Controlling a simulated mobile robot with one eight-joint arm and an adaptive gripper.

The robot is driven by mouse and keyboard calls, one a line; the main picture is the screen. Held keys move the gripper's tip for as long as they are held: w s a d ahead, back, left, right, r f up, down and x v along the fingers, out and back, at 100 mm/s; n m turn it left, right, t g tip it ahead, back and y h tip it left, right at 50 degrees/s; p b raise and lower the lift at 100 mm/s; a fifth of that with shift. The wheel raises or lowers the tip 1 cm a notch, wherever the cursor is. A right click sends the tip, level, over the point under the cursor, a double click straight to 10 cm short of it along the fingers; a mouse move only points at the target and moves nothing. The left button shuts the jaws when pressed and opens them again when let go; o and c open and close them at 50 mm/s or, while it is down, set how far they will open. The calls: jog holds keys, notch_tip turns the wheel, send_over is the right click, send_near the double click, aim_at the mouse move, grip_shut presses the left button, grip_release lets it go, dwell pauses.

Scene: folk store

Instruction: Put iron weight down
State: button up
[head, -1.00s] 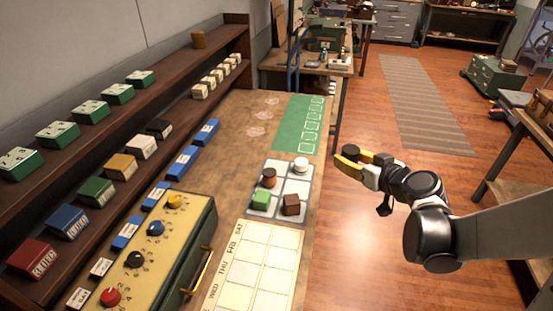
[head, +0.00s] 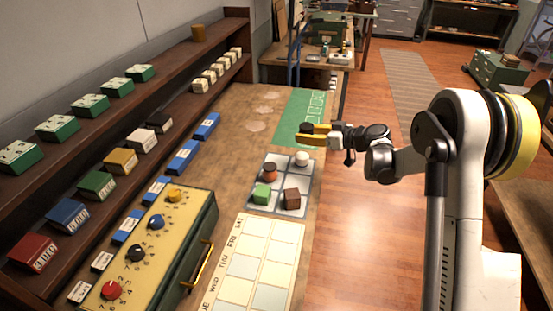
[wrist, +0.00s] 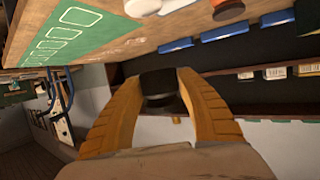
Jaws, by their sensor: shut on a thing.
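My gripper (head: 312,134) is shut on a small dark weight, taken as the iron weight (wrist: 158,84), which sits between the yellow fingers in the wrist view. In the head view, the fingers reach in from the right and appear over the green mat (head: 288,132) near the bench's right edge. The weight is held in the air; its exact height above the bench cannot be told.
A yellow dial box (head: 140,250) and a paper calendar (head: 262,262) lie nearer. Bare wood (head: 235,140) shows left of the mat.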

jog(key=b, duration=0.3)
send_over(277, 163)
jog(key=f, duration=0.6)
jog(key=shift+w+a+f, duration=0.15)
jog(key=shift+w, duration=0.15)
notch_tip(277, 163, down, 4)
jog(key=shift+f+b, duration=0.1)
jog(key=shift+b, duration=1.1)
jog(key=shift+f+b, duration=0.3)
jog(key=shift+f, duration=0.05)
jog(key=shift+s+f, duration=0.1)
jog(key=o, duration=1.4)
jog(key=shift+c, duration=0.2)
jog(key=shift+s, duration=0.1)
